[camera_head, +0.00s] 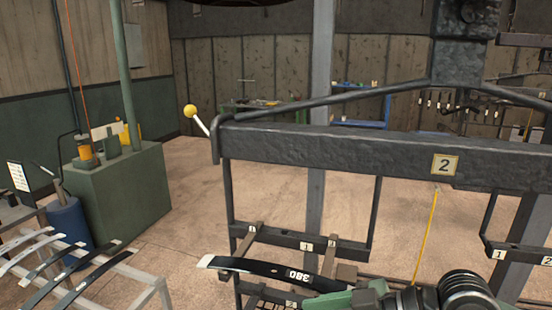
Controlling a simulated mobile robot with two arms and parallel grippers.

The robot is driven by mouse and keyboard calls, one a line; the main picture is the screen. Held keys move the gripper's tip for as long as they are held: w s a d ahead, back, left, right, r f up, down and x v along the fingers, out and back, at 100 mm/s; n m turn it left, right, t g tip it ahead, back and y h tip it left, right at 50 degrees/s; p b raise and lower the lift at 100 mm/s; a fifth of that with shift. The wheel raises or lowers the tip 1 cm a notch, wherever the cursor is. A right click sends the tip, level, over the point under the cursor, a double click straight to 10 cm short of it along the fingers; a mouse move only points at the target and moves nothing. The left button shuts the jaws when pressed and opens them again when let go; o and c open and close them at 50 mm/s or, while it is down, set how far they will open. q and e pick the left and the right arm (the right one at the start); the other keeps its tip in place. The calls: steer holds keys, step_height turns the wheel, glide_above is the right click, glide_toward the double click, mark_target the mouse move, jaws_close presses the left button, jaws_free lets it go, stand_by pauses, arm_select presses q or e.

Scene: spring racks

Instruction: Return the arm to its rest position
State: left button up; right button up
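My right arm (465,290) comes in at the bottom right, with its dark ribbed joint in view. Its green gripper (350,299) is at the bottom edge, by the right end of a dark leaf spring. Its fingertips are not clear, so I cannot tell whether it is open or shut, or whether it touches the spring. The leaf spring (255,268) is marked 380, has a pale left tip and lies across the brown arms of the rack. My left gripper is not in view.
The dark rack beam (330,145) marked 2 crosses above the arm, with a yellow-knobbed lever (190,111) at its left end. A grey stand (150,296) with several leaf springs is at the lower left, near a green cabinet (125,190). Open floor (190,210) lies between.

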steer(key=s+d+f+m+t+h, duration=0.1)
steer(key=s+f+m+h, duration=0.2)
steer(key=f, duration=0.6)
steer(key=s+d+f+m+t+h, duration=0.1)
steer(key=s+d+f+m+h, duration=0.15)
steer(key=f, duration=0.65)
steer(key=s+d+f+m+g+h, duration=0.2)
steer(key=s+d+f+m+h, duration=0.45)
steer(key=s+d+f, duration=0.4)
step_height(320, 180, down, 27)
steer(key=s+g+b, duration=0.1)
steer(key=s+b, duration=0.2)
steer(key=b, duration=0.1)
arm_select(q)
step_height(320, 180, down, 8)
steer(key=b, duration=0.4)
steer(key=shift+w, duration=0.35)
arm_select(e)
steer(key=s+d+f+g, duration=0.1)
steer(key=s+f, duration=0.7)
steer(key=f, duration=0.3)
steer(key=s+d+f, duration=0.2)
steer(key=s+f, duration=0.7)
steer(key=f, duration=0.2)
steer(key=shift+d+g, duration=0.2)
steer(key=shift+g, duration=0.2)
